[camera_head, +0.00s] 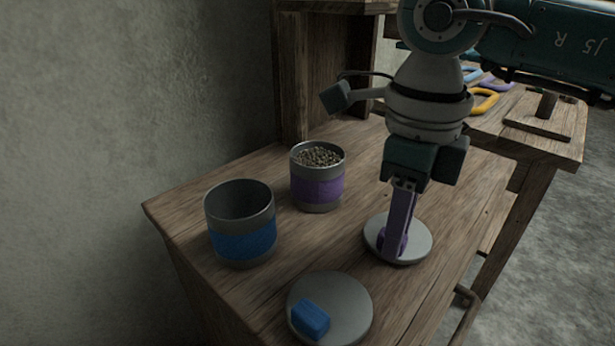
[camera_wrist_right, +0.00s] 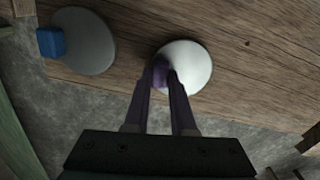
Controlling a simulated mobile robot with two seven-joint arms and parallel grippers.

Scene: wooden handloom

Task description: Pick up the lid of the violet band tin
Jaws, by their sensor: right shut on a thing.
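The violet band tin (camera_head: 318,189) stands open on the wooden table, filled with small brown grains. A round grey lid (camera_head: 416,243) with a violet knob lies to the right of it, at or just above the table top; I cannot tell a small gap. My right gripper (camera_head: 393,246) points down and is shut on the knob. The lid also shows in the right wrist view (camera_wrist_right: 196,66), with the right gripper (camera_wrist_right: 164,77) at its left edge. My left gripper is not in view.
A blue band tin (camera_head: 243,238) stands open and looks empty. Its grey lid (camera_head: 349,295) with a blue knob lies near the front edge of the table (camera_head: 180,207). A wall is on the left. Yellow and blue loops (camera_head: 484,101) lie on a second surface behind.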

